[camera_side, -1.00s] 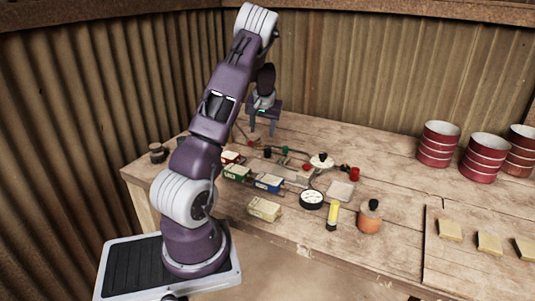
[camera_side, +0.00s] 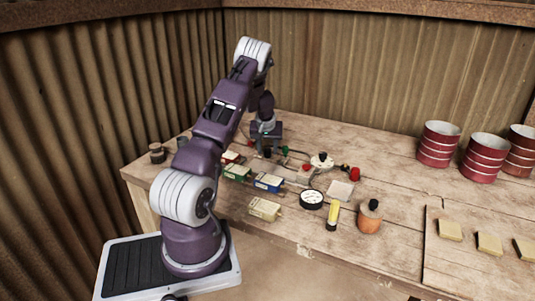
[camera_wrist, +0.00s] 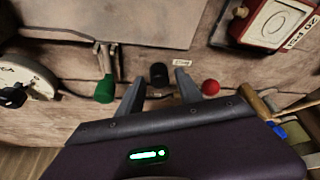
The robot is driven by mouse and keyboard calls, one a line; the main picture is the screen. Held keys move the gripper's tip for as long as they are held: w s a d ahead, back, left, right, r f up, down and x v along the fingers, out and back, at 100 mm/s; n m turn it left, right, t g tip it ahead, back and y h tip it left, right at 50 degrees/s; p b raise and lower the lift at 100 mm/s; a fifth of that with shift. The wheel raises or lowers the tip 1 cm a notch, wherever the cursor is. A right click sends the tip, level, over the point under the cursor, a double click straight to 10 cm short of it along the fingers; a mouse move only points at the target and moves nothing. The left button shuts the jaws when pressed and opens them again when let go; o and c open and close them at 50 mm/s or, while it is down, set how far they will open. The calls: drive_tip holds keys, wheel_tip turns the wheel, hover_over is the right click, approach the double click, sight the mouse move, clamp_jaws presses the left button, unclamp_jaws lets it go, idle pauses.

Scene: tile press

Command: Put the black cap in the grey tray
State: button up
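The black cap (camera_wrist: 158,72) stands on the bench in the wrist view, between the tips of my gripper's two fingers. My gripper (camera_wrist: 159,80) is open, with a gap on each side of the cap. In the side view my gripper (camera_side: 265,140) is low over the back of the bench, and the cap there is hard to pick out. A flat grey surface (camera_wrist: 120,22) lies beyond the cap at the top of the wrist view. It may be the grey tray, but its rim is cut off, so I cannot tell.
A green cap (camera_wrist: 105,89) is left of my fingers and a red cap (camera_wrist: 210,87) is right, both close. A round gauge (camera_wrist: 30,82) and a red-framed box (camera_wrist: 272,22) lie farther out.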

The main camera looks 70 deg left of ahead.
sight(268, 150)
clamp_jaws()
wheel_tip(268, 150, up, 8)
drive_tip(key=shift+r, duration=0.25)
drive_tip(key=w+d+r+m+t+h, duration=0.1)
drive_tip(key=w+d+m, duration=0.2)
drive_tip(key=w+d, duration=0.45)
drive_tip(key=w+d+m+h, duration=0.1)
drive_tip(key=w+d+m, duration=0.25)
drive_tip(key=d, duration=0.65)
drive_tip(key=w+d+r+m+t, duration=0.1)
drive_tip(key=w+d+m, duration=0.1)
drive_tip(key=w+d, duration=0.5)
drive_tip(key=shift+m, duration=0.25)
drive_tip(key=f, duration=0.3)
drive_tip(key=d+f, duration=0.1)
drive_tip(key=f, duration=0.2)
drive_tip(key=s+f, duration=0.1)
drive_tip(key=f, duration=0.3)
drive_tip(key=shift+s+d, duration=0.1)
drive_tip(key=shift+d, duration=0.2)
